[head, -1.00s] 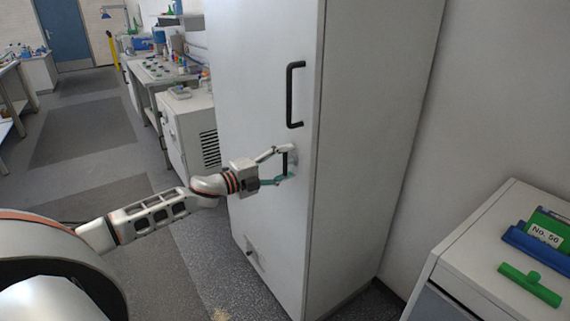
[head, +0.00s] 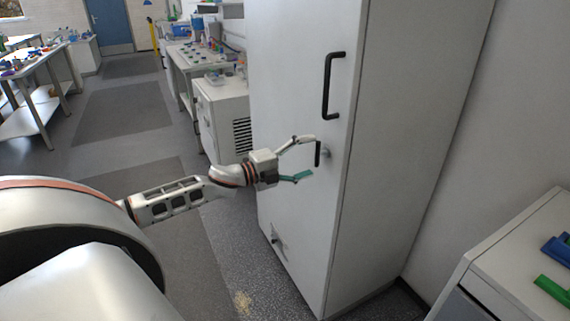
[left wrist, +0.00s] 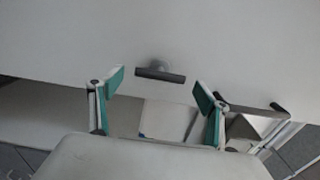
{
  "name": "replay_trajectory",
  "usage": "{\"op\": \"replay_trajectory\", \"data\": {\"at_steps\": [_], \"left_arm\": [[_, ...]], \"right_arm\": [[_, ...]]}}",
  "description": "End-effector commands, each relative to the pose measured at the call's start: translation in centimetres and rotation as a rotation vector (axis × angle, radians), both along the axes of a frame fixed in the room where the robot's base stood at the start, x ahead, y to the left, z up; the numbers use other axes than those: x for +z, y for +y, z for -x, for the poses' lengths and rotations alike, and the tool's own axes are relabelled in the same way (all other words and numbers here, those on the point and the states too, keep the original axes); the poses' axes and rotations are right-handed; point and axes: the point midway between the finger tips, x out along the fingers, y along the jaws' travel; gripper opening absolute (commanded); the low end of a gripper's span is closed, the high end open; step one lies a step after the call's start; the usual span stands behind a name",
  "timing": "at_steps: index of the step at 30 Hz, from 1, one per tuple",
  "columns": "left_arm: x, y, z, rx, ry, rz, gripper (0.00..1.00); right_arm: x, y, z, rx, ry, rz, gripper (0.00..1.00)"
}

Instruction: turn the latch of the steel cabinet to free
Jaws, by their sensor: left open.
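The steel cabinet (head: 296,120) is tall and pale grey, with its door closed. Its latch (head: 318,154) is a small dark bar on a round stub, standing upright on the door below the long handle. My left gripper (head: 309,157) is open in front of the door, one finger above the latch and the green-padded one below it. In the left wrist view the latch (left wrist: 160,75) lies crosswise just beyond and between the open fingertips (left wrist: 160,86), with a gap on each side. Nothing is held. My right gripper is not in view.
The long black door handle (head: 329,86) sits just above the latch. A vented grey unit (head: 222,118) and a bench stand left of the cabinet. A white drawer unit (head: 515,265) with green and blue items stands at the lower right. The floor on the left is clear.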

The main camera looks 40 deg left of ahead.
Motion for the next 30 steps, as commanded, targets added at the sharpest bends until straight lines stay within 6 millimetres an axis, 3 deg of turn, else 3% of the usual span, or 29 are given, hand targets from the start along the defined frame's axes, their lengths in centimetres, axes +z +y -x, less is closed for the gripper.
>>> {"op": "replay_trajectory", "data": {"at_steps": [18,30], "left_arm": [[-0.1,2.7,6.6,-0.001,0.002,0.000,0.77],[0.0,3.1,7.7,-0.001,0.000,-0.001,0.77]], "right_arm": [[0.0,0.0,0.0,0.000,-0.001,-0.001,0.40],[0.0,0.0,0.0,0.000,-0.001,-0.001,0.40]]}}
